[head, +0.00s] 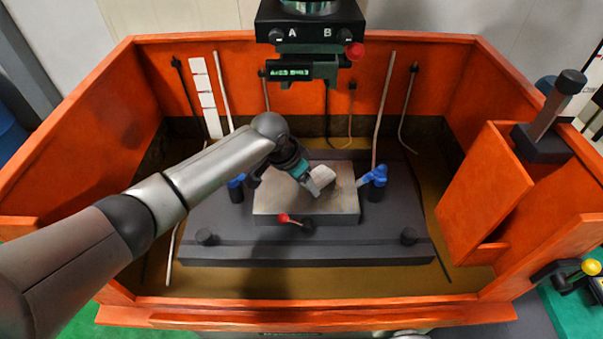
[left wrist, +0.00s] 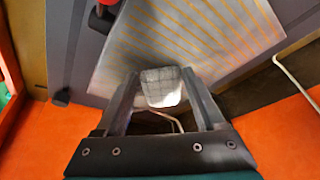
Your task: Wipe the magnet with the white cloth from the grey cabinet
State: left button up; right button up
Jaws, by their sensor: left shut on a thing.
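The magnet (head: 270,205) is a flat grey block with a fine-striped top, lying on a dark bed in the orange tank. It also fills the upper part of the left wrist view (left wrist: 220,35). My left gripper (head: 308,177) is over the magnet's right half, shut on the folded white cloth (head: 322,180). In the left wrist view the cloth (left wrist: 161,87) sits between the two fingers at the magnet's edge. I cannot tell whether the cloth touches the magnet. The grey cabinet is not clearly in view. My right gripper is not in view.
A red-knobbed lever (head: 284,218) is at the magnet's front edge. Blue-topped clamps (head: 375,179) stand beside it. A black machine head (head: 310,30) hangs above the back. Orange tank walls (head: 320,308) surround the bed, with an orange box (head: 485,190) at the right.

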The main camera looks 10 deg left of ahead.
aim_at(313, 201)
pick_arm(q)
jog(key=shift+s+r+p, duration=0.15)
jog(key=shift+s+p, duration=0.25)
jog(key=shift+s, duration=0.1)
jog(key=shift+s+d+f, duration=0.15)
jog(key=shift+s, duration=0.4)
jog(key=shift+s+d+f, duration=0.1)
jog(key=shift+s, duration=0.4)
jog(key=shift+s+d, duration=0.2)
jog(key=shift+s, duration=0.7)
jog(key=shift+s+d, duration=0.2)
jog(key=shift+s, duration=0.65)
jog(key=shift+w+d+r, duration=0.1)
jog(key=shift+w+d, duration=0.1)
jog(key=shift+d, duration=0.9)
jog(key=shift+w, duration=0.1)
jog(key=shift+w+a+b, duration=0.2)
jog(key=shift+w+b, duration=0.15)
jog(key=shift+w, duration=0.6)
jog(key=shift+w+a+b, duration=0.2)
jog(key=shift+w+b, duration=0.1)
jog(key=shift+w, duration=0.65)
jog(key=shift+w+a+b, duration=0.2)
jog(key=shift+w+b, duration=0.4)
jog(key=shift+w, duration=0.3)
jog(key=shift+w+a+b, duration=0.2)
jog(key=shift+w+b, duration=0.35)
jog(key=shift+w, duration=0.35)
